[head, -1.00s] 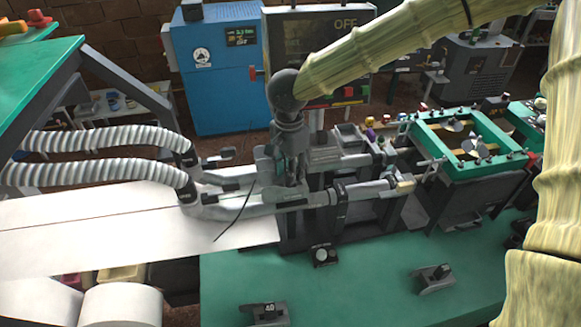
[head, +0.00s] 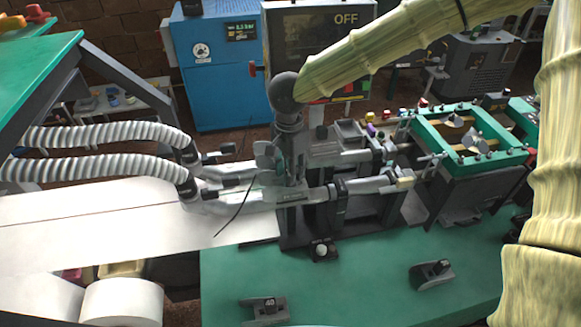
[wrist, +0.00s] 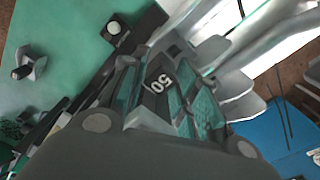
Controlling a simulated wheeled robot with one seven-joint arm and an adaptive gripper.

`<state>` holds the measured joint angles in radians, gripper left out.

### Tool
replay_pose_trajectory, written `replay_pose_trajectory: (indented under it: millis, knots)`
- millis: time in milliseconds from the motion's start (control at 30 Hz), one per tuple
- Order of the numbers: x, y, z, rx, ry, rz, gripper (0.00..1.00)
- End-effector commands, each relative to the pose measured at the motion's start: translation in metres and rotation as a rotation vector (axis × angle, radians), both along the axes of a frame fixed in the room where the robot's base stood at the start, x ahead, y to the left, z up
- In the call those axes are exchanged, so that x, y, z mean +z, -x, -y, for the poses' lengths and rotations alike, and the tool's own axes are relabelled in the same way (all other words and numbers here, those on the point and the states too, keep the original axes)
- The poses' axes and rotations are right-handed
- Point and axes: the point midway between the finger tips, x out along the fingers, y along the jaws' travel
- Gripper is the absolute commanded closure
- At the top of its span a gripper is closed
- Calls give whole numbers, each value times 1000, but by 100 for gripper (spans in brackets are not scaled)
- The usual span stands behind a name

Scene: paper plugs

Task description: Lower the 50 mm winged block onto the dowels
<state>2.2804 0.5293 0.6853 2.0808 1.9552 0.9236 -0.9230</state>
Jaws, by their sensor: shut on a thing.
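The 50 mm block is dark grey with a white "50" on its face (wrist: 160,82) in the wrist view. It sits between the two fingers of my gripper (wrist: 168,98), which are shut on it. The block is mostly hidden there by the gripper. I cannot make out the dowels in either view, nor whether the block touches them.
Two small dark blocks, one at the front (head: 265,310) and one at the right (head: 432,274), stand on the green table (head: 350,285). Ribbed hoses (head: 100,170) run in from the left above white paper (head: 110,225). A green frame (head: 475,145) stands right. The table front is mostly clear.

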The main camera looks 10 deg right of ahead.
Motion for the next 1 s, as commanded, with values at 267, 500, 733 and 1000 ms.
replay_pose_trajectory:
  millis: [267, 500, 733, 1000]
  knots:
    - [0, 0, 0, 0, 0, 1, 45]
    - [0, 0, 0, 0, 0, 0, 45]
    - [5, 0, 0, 0, 0, 0, 45]
    - [16, 0, 0, 0, 0, 0, 45]
